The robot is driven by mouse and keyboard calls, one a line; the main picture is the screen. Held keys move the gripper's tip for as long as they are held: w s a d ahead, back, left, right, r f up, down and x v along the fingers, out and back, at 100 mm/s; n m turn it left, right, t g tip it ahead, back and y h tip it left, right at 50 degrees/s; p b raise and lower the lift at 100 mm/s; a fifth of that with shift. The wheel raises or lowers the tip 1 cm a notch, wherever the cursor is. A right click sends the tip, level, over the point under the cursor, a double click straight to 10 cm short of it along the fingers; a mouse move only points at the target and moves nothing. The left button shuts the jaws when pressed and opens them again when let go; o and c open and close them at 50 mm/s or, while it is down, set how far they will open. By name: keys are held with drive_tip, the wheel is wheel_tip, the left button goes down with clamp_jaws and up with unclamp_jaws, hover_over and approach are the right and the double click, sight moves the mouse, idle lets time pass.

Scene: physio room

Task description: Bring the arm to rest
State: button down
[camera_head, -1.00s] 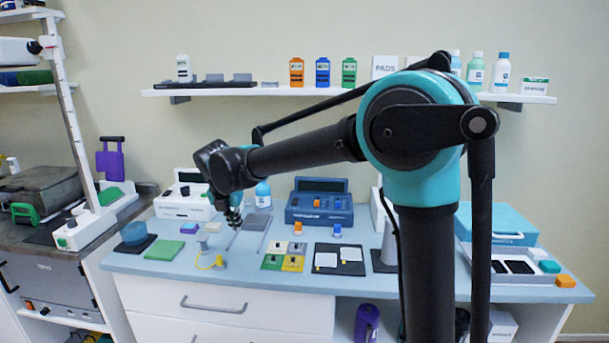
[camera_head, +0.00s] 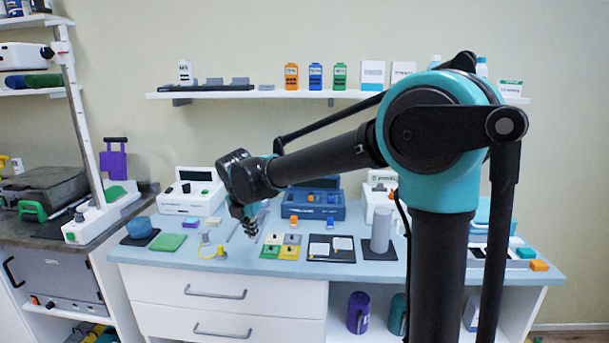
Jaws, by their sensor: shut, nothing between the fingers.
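My arm rises at the right of the head view, with a teal shoulder joint and a dark forearm reaching left. My gripper (camera_head: 251,229) hangs from the wrist, pointing down over the blue worktop (camera_head: 190,262). It is shut and holds nothing. It appears above the area between the yellow-trimmed grey piece (camera_head: 206,250) and the coloured squares (camera_head: 288,252). I cannot tell its exact height over the top.
A white device (camera_head: 188,193) and a blue device (camera_head: 313,204) stand behind the gripper. A grey cylinder (camera_head: 380,231) stands upright to the right. A wall shelf (camera_head: 220,94) holds bottles and boxes. A blue round pot (camera_head: 139,227) and green pad (camera_head: 168,243) lie left.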

drive_tip(key=d+f+m, duration=0.1)
drive_tip(key=d+m, duration=0.1)
drive_tip(key=d, duration=0.1)
drive_tip(key=d+f+m, duration=0.1)
drive_tip(key=d+m, duration=0.1)
drive_tip(key=d, duration=0.2)
drive_tip(key=s+d+f+m, duration=0.1)
drive_tip(key=d+m, duration=0.2)
drive_tip(key=d, duration=0.1)
drive_tip(key=shift+d, duration=0.1)
drive_tip(key=s+d+f+m, duration=0.6)
drive_tip(key=s+d+m, duration=0.3)
drive_tip(key=d+m, duration=0.2)
drive_tip(key=s+d+f+m, duration=0.6)
drive_tip(key=s+d+m, duration=0.3)
drive_tip(key=d+m, duration=0.3)
drive_tip(key=shift+s+d+f+m, duration=0.2)
drive_tip(key=shift+d+f+m, duration=0.1)
drive_tip(key=shift+m, duration=0.3)
